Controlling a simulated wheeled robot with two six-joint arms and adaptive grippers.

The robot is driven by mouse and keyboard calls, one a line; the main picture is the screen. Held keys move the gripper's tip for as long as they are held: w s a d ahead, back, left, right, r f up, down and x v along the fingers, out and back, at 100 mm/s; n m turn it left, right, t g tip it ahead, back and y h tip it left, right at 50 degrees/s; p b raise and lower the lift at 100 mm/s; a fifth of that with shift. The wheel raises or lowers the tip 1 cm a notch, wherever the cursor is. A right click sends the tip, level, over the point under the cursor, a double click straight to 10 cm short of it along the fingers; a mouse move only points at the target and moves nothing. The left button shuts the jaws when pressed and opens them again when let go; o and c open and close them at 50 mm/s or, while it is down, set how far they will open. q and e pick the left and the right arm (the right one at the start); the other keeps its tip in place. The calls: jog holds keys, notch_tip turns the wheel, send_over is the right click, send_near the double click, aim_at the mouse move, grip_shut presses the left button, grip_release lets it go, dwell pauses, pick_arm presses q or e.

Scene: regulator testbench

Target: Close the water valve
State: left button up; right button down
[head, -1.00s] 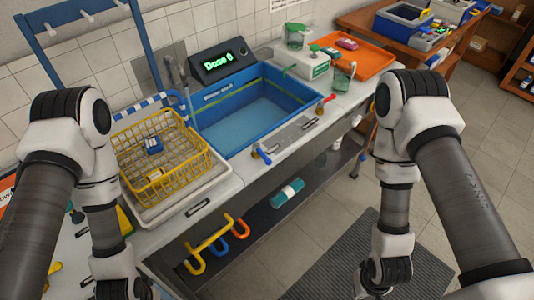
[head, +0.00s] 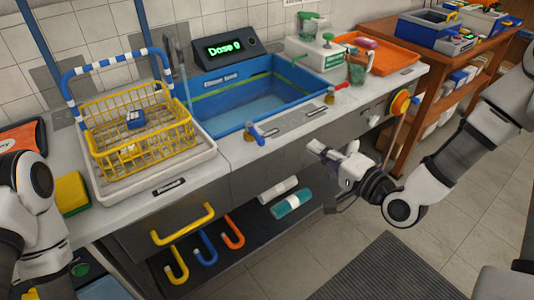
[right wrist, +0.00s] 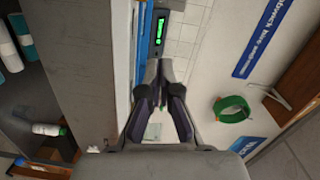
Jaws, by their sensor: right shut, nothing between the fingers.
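The blue sink (head: 262,105) has two small lever taps on its front ledge: a blue-handled one (head: 256,133) at the left and a red-handled one (head: 333,94) at the right. A round orange-yellow knob (head: 401,103) sits on the bench front at the right. I cannot tell which is the water valve. My right gripper (head: 320,149) is shut and empty, just in front of the bench's front edge, apart from both taps and the knob. It also shows in the right wrist view (right wrist: 164,82). My left gripper is outside the head view; only that arm shows.
A yellow wire basket (head: 140,150) stands on a white tray left of the sink. A display (head: 224,48) reads "Dose 0". An orange tray (head: 378,56) lies at the back right. Below are a yellow handle (head: 182,226) and a shelf with rolls (head: 292,203). A mat (head: 385,272) covers the floor.

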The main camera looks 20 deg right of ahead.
aim_at(255, 134)
jog(key=shift+a+r, duration=0.1)
jog(key=w+a, duration=0.2)
jog(key=w+a+f, duration=0.1)
jog(key=w+a, duration=0.4)
jog(key=w, duration=0.1)
jog(key=shift+w+a+f, duration=0.2)
jog(key=shift+a, duration=0.15)
dwell(0.4)
